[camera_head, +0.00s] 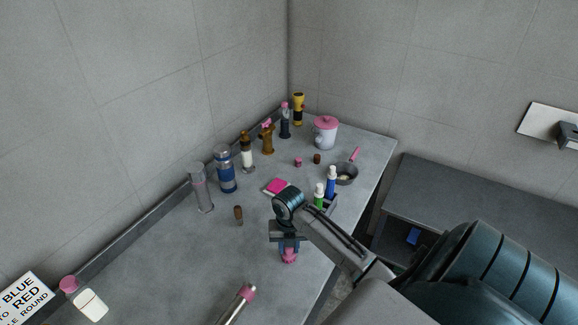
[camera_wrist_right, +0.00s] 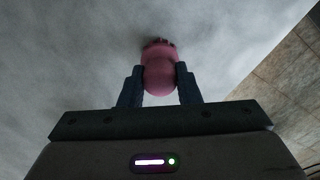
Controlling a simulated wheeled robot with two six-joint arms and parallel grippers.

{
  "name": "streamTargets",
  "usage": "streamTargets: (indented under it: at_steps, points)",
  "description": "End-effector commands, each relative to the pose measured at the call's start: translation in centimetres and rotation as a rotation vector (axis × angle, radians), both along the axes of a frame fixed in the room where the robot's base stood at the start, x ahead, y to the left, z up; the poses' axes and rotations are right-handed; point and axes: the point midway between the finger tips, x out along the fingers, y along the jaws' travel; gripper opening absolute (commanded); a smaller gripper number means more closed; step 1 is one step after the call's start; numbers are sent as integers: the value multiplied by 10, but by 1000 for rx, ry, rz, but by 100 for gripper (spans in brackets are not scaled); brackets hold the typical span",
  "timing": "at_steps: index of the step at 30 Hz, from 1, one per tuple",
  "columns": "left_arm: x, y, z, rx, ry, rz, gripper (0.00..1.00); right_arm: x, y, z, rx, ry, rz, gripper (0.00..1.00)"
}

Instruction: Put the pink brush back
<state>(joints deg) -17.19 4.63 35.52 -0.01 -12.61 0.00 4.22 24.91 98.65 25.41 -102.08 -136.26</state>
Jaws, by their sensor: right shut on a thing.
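My right gripper (camera_head: 289,247) is low over the near part of the grey counter, close to its right edge. It is shut on a small, rounded pink thing (camera_head: 289,257), which I take to be the pink brush. In the right wrist view the pink thing (camera_wrist_right: 159,68) sits between the two dark fingers (camera_wrist_right: 160,85), its ragged end pointing away from the wrist. I cannot make out bristles clearly, or whether it touches the counter. My left gripper is not in view.
The counter (camera_head: 190,265) holds a clear cylinder (camera_head: 202,188), a blue jar (camera_head: 226,170), a pink-lidded pot (camera_head: 325,132), a small pan (camera_head: 346,174), a caddy with bottles (camera_head: 328,203) and a pink-ended tube (camera_head: 238,303). Free room lies left of the gripper.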

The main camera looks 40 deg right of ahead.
Motion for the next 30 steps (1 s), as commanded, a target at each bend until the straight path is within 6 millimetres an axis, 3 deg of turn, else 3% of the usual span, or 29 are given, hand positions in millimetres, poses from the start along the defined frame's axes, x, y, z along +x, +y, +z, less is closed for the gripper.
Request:
streamTargets:
  at_steps: [5,6,9,20,23,30]
  points:
    - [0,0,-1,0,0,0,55,0,0,-1,0,0,0,7]
    - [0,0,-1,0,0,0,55,0,0,-1,0,0,0,36]
    - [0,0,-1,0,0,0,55,0,0,-1,0,0,0,52]
    - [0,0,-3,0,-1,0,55,0,0,4,0,0,0,52]
    - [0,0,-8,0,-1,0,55,1,-1,16,-1,-3,1,52]
    - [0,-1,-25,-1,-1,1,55,2,-1,69,-3,-7,2,52]
